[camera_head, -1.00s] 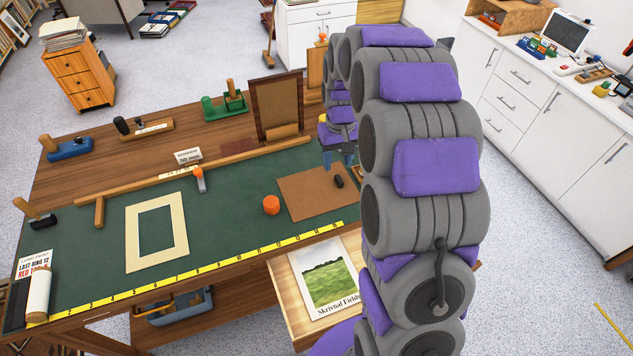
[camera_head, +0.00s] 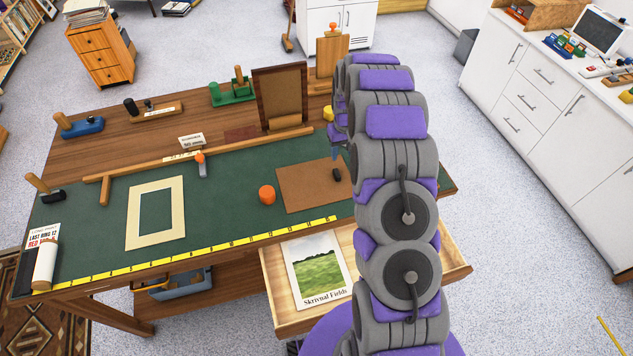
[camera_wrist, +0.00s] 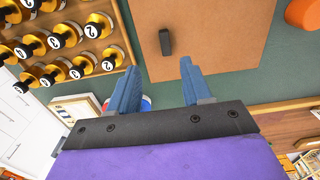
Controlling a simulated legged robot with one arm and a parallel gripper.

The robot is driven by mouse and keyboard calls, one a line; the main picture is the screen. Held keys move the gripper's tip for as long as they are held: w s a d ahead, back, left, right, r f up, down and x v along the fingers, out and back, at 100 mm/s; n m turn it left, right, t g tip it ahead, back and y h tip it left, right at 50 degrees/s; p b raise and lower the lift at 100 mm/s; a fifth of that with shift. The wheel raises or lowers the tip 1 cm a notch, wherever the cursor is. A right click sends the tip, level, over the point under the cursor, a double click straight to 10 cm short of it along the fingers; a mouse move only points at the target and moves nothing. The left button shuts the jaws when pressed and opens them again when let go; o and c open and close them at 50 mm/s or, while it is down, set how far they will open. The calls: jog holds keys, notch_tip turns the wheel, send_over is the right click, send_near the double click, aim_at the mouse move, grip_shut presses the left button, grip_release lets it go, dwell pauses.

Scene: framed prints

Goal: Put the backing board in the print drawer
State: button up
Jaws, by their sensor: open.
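The backing board looks to be the flat brown board (camera_head: 304,187) with a small dark handle (camera_head: 337,174), lying on the green mat. In the wrist view the board (camera_wrist: 215,35) and its upright handle (camera_wrist: 165,42) lie just beyond my fingertips. My gripper (camera_wrist: 158,68) is open and empty, with its blue fingers apart and the handle in line with the gap. In the head view my gripper (camera_head: 337,152) is mostly hidden by my arm, near the board's far right corner. The print drawer (camera_head: 283,319) is pulled open below the table's front edge, holding a landscape print (camera_head: 319,270).
An orange knob (camera_head: 267,194) stands left of the board. A cream mat frame (camera_head: 133,217) lies further left. A wooden bar (camera_head: 240,145) and an upright brown frame (camera_head: 256,90) stand behind. The wrist view shows several numbered gold-and-black pieces (camera_wrist: 70,35) in a rack.

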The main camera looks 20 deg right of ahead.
send_over(339, 175)
jog(key=d, duration=0.2)
jog(key=f, duration=0.5)
jog(key=shift+a+f, duration=0.2)
jog(key=shift+f, duration=0.05)
jog(key=shift+w+a+f, duration=0.1)
jog(key=shift+a+f, duration=0.95)
jog(key=shift+a, duration=0.2)
jog(key=f, duration=0.3)
jog(key=shift+d+f+b, duration=0.3)
jog(key=shift+f+b, duration=0.05)
jog(key=shift+d+f, duration=0.2)
jog(key=shift+d, duration=0.2)
jog(key=shift+a, duration=0.7)
jog(key=c, duration=0.5)
jog(key=shift+d, duration=0.1)
jog(key=c, duration=0.3)
jog(key=shift+d, duration=0.35)
grip_shut()
